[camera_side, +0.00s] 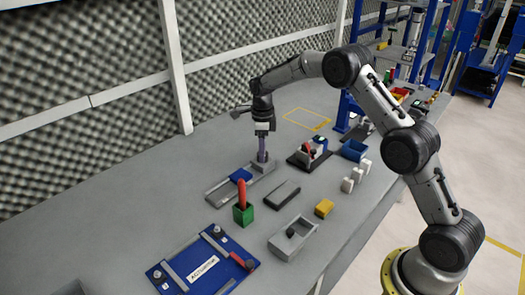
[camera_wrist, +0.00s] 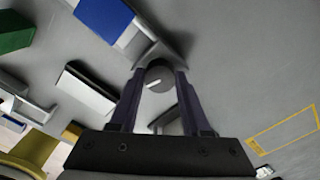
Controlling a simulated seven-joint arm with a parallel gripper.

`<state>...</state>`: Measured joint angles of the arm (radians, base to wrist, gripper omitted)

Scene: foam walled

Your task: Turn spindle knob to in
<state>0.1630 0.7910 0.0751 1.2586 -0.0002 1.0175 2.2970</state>
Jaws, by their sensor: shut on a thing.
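The spindle knob (camera_wrist: 158,77) is a dark grey round knob with a white mark on its face, seen in the wrist view between my fingertips. My gripper (camera_wrist: 159,84) is shut on the knob, one finger on each side. In the side view my gripper (camera_side: 262,156) points straight down at the right end of a grey rail fixture (camera_side: 218,194) that carries a blue block (camera_side: 240,175). The knob itself is hidden by the fingers in the side view. The blue block also shows at the top of the wrist view (camera_wrist: 103,17). No label for "in" is readable.
A green holder (camera_side: 243,214) with a red handle stands in front of the fixture. A dark block (camera_side: 286,190), a grey tray (camera_side: 294,238), a yellow block (camera_side: 323,208) and a blue actuator board (camera_side: 190,272) lie nearer. A black-based device (camera_side: 309,158) stands close at right. The table's left is clear.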

